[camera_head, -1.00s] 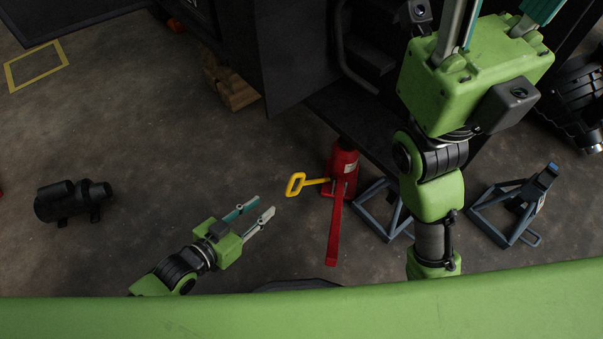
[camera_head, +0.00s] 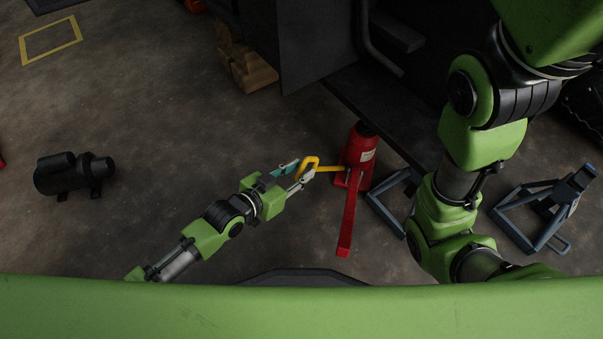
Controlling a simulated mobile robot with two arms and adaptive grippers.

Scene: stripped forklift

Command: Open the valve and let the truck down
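The red bottle jack (camera_head: 358,158) stands upright on the floor near the centre, under the edge of the dark truck body (camera_head: 400,110). Its yellow valve key (camera_head: 328,168) sticks out to the left and ends in a loop. A red lever (camera_head: 347,222) slopes down from the jack toward me. My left gripper (camera_head: 306,168) is at the loop, with its teal and grey fingers apart on either side of it. Whether they touch it is unclear. My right arm rises on the right; its fingers are outside the picture.
A blue-grey jack stand (camera_head: 548,208) stands at the right. Another stand (camera_head: 388,205) is beside the jack, partly hidden by my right arm. A black motor (camera_head: 72,174) lies at the left. Wooden blocks (camera_head: 247,68) lie near the truck. The left floor is mostly clear.

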